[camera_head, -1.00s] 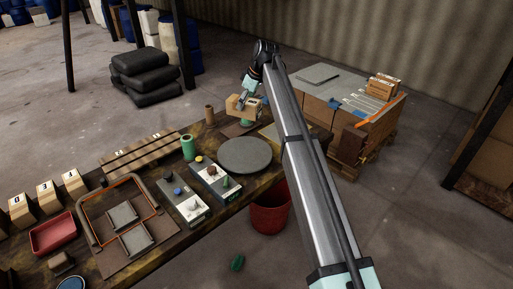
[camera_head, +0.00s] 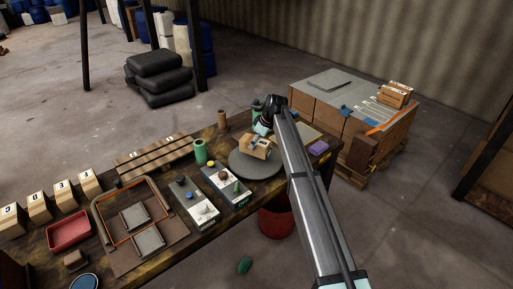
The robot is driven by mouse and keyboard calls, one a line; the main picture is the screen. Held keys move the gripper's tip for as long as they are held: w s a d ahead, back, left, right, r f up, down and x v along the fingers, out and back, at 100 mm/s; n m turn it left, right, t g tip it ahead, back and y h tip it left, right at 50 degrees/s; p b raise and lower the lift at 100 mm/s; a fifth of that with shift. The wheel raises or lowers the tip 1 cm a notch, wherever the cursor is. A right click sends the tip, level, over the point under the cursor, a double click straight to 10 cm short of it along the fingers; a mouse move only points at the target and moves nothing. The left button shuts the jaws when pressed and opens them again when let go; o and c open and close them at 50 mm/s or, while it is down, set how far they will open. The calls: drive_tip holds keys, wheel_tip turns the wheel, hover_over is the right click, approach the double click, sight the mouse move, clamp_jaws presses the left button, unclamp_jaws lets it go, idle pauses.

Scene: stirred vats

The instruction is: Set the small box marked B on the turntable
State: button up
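A small tan cardboard box (camera_head: 259,150) with a pale label is at the round grey turntable (camera_head: 243,168), over its far right part. I cannot read its mark, and cannot tell if it touches the disc or hangs just above. My gripper (camera_head: 261,138) reaches down onto the box from behind and looks shut on it; the fingertips are small and partly hidden. My arm passes in front of the turntable's right side.
Several marked boxes (camera_head: 39,207) stand at the left. A red tray (camera_head: 69,230), a green cylinder (camera_head: 200,151), grey switch boxes (camera_head: 227,186) and a slatted rack (camera_head: 150,157) crowd the bench. A purple block (camera_head: 319,147) lies right of my arm. A red bin (camera_head: 275,223) stands below.

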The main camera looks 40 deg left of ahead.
drive_tip(key=shift+f+p, duration=0.35)
drive_tip(key=shift+f, duration=1.5)
drive_tip(key=shift+f, duration=0.15)
drive_tip(key=o, duration=1.5)
drive_tip(key=shift+c, duration=0.2)
